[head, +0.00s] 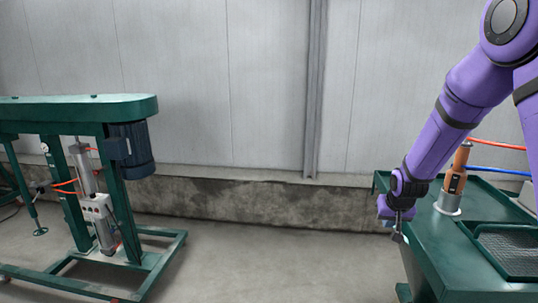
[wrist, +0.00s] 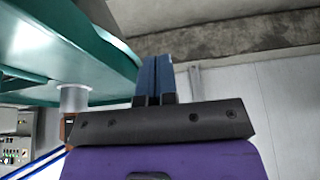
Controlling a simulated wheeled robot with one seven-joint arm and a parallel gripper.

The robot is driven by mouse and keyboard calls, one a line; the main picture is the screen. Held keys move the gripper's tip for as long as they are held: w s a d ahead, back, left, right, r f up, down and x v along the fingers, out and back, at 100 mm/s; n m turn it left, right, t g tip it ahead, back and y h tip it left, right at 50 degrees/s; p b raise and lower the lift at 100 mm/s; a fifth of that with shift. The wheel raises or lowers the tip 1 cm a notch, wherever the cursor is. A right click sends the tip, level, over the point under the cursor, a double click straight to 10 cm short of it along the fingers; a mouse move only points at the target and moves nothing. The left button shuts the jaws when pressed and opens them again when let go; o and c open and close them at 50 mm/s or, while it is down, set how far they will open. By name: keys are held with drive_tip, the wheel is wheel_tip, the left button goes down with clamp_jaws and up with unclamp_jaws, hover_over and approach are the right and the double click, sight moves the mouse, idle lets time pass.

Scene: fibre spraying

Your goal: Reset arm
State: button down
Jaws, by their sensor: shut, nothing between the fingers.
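My gripper (head: 398,236) hangs at the lower end of my purple arm in the head view, pointing down beside the left edge of the green table (head: 436,240). In the wrist view my gripper (wrist: 155,72) shows two dark blue fingers pressed together with nothing between them. Part of the green table (wrist: 85,45) fills the upper left of that view. I cannot tell from the head view whether the gripper touches the table edge.
A copper-brown device (head: 456,180) stands in a metal holder on the table, near red and blue hoses. A black mesh tray (head: 512,252) lies at the table's front right. A green machine (head: 80,112) stands at left. Open concrete floor lies between.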

drive_tip(key=s+a+r, duration=0.3)
drive_tip(key=s+r, duration=1.2)
drive_tip(key=r, duration=0.4)
drive_tip(key=s+a+r+n, duration=0.1)
drive_tip(key=s+r, duration=0.2)
drive_tip(key=s, duration=0.7)
drive_tip(key=s+a+r, duration=0.1)
drive_tip(key=s+r, duration=0.2)
drive_tip(key=s, duration=0.8)
drive_tip(key=shift+r+n+y, duration=0.3)
drive_tip(key=shift+r+n, duration=0.1)
